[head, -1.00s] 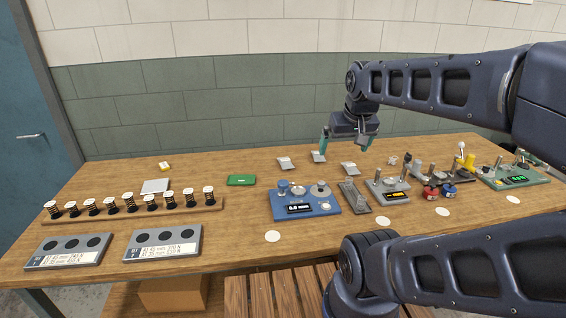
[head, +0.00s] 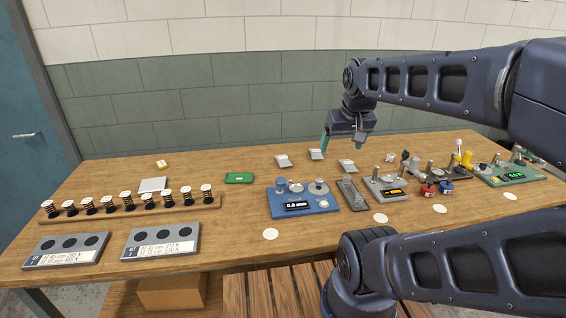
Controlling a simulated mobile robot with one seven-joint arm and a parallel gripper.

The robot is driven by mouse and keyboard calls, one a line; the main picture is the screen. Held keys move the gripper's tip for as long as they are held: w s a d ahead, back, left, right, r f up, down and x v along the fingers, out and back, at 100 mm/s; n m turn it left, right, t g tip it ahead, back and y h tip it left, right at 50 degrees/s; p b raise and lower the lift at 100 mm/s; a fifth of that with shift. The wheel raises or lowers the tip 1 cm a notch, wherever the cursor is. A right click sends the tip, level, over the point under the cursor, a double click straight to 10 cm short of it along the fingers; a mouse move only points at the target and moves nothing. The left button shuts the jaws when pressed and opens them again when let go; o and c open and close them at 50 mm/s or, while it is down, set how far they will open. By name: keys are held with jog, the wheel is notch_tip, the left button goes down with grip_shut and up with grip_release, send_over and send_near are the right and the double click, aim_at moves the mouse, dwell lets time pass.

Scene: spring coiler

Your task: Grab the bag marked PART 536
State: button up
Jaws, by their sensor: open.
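Three small pale bags lie in a loose group at the back middle of the table: a left bag (head: 283,161), a middle bag (head: 316,155) and a right bag (head: 347,165). Their markings are too small to read, so I cannot tell which one is PART 536. My gripper (head: 342,146) has teal fingers, points down and is open with nothing between its fingers. It appears above the table near the middle and right bags, apart from them. Its exact height over them is hard to tell.
A blue gauge device (head: 303,200) and other small devices stand in front and to the right. A green case (head: 239,178) lies left of the bags. A rack of springs (head: 130,208) and two grey plates (head: 160,241) fill the left. The wall is close behind.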

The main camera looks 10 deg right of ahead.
jog(key=shift+w, duration=0.1)
jog(key=n, duration=0.1)
send_over(284, 158)
jog(key=s, duration=0.2)
jog(key=f, duration=2.8)
jog(key=shift+s+a, duration=0.1)
jog(key=shift+a, duration=0.3)
jog(key=shift+d+x, duration=0.15)
jog(key=shift+x, duration=1.2)
jog(key=shift+d+x, duration=0.15)
jog(key=shift+x, duration=1.15)
jog(key=shift+s, duration=0.15)
jog(key=c, duration=1.2)
